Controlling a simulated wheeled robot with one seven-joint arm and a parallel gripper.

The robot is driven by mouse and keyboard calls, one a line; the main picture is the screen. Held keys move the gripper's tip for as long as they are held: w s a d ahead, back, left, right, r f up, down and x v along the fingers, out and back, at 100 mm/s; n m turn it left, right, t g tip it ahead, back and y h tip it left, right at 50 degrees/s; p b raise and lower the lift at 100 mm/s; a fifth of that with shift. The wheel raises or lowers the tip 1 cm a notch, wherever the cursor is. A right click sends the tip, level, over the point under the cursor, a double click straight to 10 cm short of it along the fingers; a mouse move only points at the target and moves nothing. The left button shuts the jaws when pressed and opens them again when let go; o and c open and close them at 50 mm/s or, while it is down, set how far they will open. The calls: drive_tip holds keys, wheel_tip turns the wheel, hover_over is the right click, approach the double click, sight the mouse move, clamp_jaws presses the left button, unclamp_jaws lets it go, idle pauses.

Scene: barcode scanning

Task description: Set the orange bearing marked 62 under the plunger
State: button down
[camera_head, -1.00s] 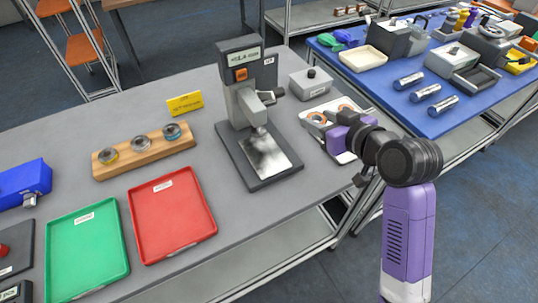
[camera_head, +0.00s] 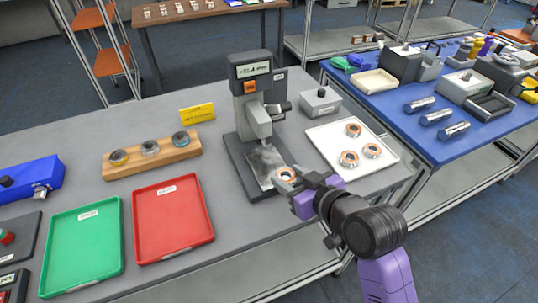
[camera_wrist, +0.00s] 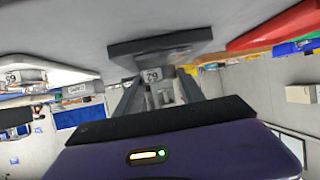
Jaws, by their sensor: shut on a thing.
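My gripper (camera_head: 299,180) is shut on an orange bearing (camera_head: 286,174), held at the front right edge of the press base.
A grey box (camera_head: 320,103) stands behind the tray. A wooden block (camera_head: 135,161) with gauges, a red tray (camera_head: 172,230) and a green tray (camera_head: 84,255) are to the left.

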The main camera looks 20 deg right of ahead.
sight(269, 164)
drive_tip(key=w, duration=0.4)
drive_tip(key=w+a, duration=0.1)
drive_tip(key=w, duration=0.1)
drive_tip(key=shift+p, duration=0.35)
drive_tip(key=shift+w+a+r, duration=0.1)
drive_tip(key=shift+w+a, duration=0.1)
drive_tip(key=shift+w, duration=1.05)
drive_tip(key=shift+w+f+p, duration=0.25)
drive_tip(key=shift+f+p, duration=0.05)
drive_tip(key=shift+f, duration=0.55)
drive_tip(key=shift+f, duration=0.2)
drive_tip(key=c, duration=0.7)
unclamp_jaws()
